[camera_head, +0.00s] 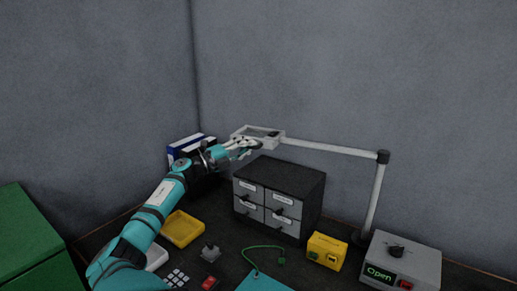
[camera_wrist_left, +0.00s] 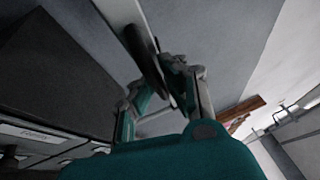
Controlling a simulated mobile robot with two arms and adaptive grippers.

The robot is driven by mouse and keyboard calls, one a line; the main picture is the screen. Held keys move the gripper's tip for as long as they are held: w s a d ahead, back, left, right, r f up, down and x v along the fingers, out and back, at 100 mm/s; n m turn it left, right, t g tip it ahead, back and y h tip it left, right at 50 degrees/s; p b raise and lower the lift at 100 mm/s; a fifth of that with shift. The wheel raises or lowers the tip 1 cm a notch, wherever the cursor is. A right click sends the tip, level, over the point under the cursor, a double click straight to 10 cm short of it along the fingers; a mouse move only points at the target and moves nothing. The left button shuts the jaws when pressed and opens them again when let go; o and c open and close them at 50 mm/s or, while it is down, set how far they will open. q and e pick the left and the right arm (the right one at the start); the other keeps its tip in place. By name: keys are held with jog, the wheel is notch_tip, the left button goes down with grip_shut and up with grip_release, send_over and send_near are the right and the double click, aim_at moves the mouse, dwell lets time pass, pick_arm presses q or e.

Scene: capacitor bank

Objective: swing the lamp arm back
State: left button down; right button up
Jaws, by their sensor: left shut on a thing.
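The lamp has a white post (camera_head: 374,200) at the right and a horizontal white arm (camera_head: 335,149) reaching left from the dark joint (camera_head: 383,157) at its top. Its rectangular head (camera_head: 258,135) is at the left end, above and behind the drawer cabinet. My left gripper (camera_head: 255,146) is at the near edge of the lamp head, shut on a dark part there. In the left wrist view the fingers (camera_wrist_left: 164,70) close around this dark, rod-like handle (camera_wrist_left: 146,58), next to a white bar (camera_wrist_left: 118,10). My right gripper is not in view.
Below the lamp arm stands a dark cabinet (camera_head: 285,177) with labelled drawers. A yellow tray (camera_head: 181,229), a yellow box (camera_head: 326,251) and a grey box (camera_head: 402,263) with a green "Open" display stand on the dark table. Binders (camera_head: 190,146) stand behind my left arm.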

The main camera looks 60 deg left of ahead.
pick_arm(q)
jog(key=shift+a, duration=0.1)
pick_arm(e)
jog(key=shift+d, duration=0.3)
pick_arm(q)
jog(key=c, duration=1.4)
grip_release()
jog(key=shift+w, duration=0.15)
jog(key=shift+f, duration=0.1)
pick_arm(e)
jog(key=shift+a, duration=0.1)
pick_arm(q)
jog(key=shift+s+a+f, duration=0.1)
jog(key=shift+s+f, duration=0.05)
jog(key=shift+s, duration=0.25)
jog(key=s, duration=0.3)
jog(key=s+f, duration=0.1)
jog(key=s, duration=0.7)
jog(key=shift+d+f, duration=0.2)
jog(key=shift+f, duration=0.05)
jog(key=shift+r, duration=0.1)
